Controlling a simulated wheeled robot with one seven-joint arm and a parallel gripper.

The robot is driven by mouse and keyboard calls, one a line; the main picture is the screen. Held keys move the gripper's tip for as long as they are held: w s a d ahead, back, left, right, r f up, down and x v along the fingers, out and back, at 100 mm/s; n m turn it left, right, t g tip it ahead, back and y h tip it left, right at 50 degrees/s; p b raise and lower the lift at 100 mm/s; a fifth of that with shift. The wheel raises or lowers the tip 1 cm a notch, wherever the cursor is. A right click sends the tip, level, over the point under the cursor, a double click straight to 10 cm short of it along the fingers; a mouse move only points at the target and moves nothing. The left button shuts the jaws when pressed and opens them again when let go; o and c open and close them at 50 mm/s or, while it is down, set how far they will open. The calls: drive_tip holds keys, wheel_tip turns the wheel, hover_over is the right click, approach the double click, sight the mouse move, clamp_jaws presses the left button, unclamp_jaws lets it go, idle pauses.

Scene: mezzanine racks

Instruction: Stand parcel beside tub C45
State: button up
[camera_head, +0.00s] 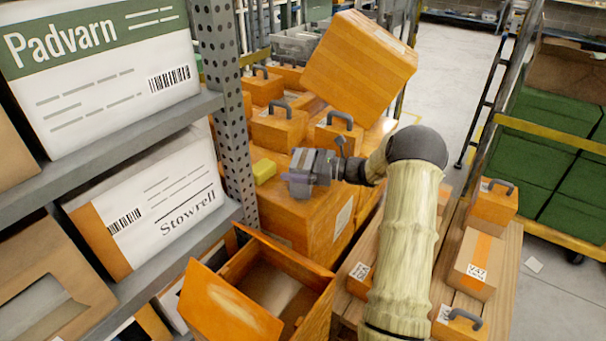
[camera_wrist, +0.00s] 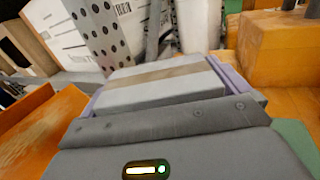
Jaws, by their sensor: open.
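My gripper (camera_head: 303,176) is over the top of a large orange box in the head view, left of my forearm. In the wrist view its purple fingers (camera_wrist: 163,84) stand apart. A light grey parcel (camera_wrist: 150,92) with a tan band lies between them; I cannot tell whether they touch it. In the head view the parcel is hard to tell from the grey gripper. I cannot read C45 on any tub. Orange handled containers stand behind my gripper, the nearest one (camera_head: 338,137) just beyond it. An orange block (camera_wrist: 278,48) shows at right in the wrist view.
A small yellow block (camera_head: 264,170) lies left of my gripper. A perforated rack post (camera_head: 226,95) rises farther left. A large tilted orange box (camera_head: 360,65) is above the containers. An open orange box (camera_head: 310,288) is in front. A wooden pallet (camera_head: 448,255) carries more boxes at right.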

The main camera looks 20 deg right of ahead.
drive_tip(key=c, duration=1.1)
wheel_tip(320, 180, up, 10)
drive_tip(key=shift+r+p, duration=0.1)
drive_tip(key=shift+p, duration=0.5)
